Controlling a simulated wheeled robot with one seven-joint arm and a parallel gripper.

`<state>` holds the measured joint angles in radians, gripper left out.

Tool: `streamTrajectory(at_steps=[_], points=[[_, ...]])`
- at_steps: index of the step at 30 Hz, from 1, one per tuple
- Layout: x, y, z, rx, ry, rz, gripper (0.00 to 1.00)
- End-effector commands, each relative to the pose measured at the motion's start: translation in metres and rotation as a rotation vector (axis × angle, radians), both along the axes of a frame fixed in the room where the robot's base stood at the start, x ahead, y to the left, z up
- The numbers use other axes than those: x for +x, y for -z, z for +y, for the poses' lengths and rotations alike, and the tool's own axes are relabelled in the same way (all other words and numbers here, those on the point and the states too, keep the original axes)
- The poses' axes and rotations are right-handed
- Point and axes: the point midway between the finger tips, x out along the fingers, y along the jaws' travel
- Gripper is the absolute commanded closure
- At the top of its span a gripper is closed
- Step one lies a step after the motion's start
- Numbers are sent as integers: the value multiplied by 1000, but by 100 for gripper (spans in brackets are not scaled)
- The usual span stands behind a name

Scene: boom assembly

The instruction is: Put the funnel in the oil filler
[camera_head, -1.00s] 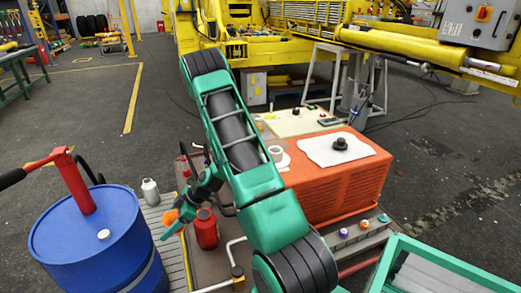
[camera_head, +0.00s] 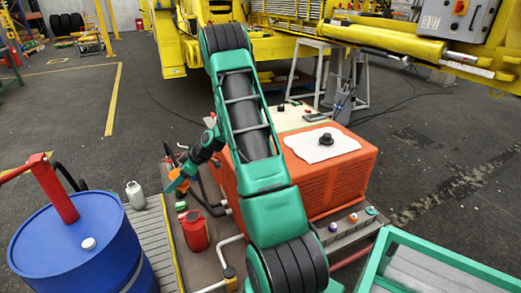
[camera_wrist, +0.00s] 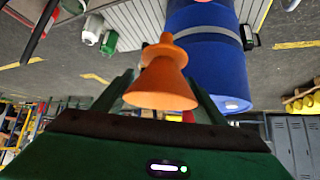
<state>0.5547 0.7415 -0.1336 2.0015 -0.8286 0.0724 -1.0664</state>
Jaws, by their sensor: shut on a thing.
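The orange funnel (camera_head: 179,186) is held by my gripper (camera_head: 177,178) in the head view, above the deck beside the red can. In the wrist view the funnel (camera_wrist: 161,88) sits between the two green fingers (camera_wrist: 161,76), its wide mouth toward the gripper and its narrow spout pointing away. The orange machine (camera_head: 333,187) stands right of the gripper, partly behind my arm. No oil filler opening can be made out now; the pale ring seen earlier on the machine's top is behind my arm. A black cap (camera_head: 326,139) lies on a white sheet (camera_head: 310,149) on the machine.
A red can (camera_head: 195,232) stands on the deck below my gripper. A blue drum (camera_head: 80,250) with a red pump (camera_head: 53,188) and a grey bottle (camera_head: 135,195) are left. Hoses run beside the machine. A green-framed bin (camera_head: 440,265) is front right.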

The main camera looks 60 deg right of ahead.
Motion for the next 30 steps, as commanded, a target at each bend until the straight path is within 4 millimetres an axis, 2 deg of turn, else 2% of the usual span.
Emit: streamTrajectory(at_steps=[1, 8, 14, 18, 24, 30], points=[[5, -13, -23, -5, 40, -6, 58], [12, -67, -118, -10, 225, 0, 58], [5, -118, -197, -13, 389, 1, 58], [-7, -156, -250, -13, 505, -4, 58], [-29, -204, -309, -9, 647, -12, 58], [-43, -230, -338, -3, 725, -17, 58]])
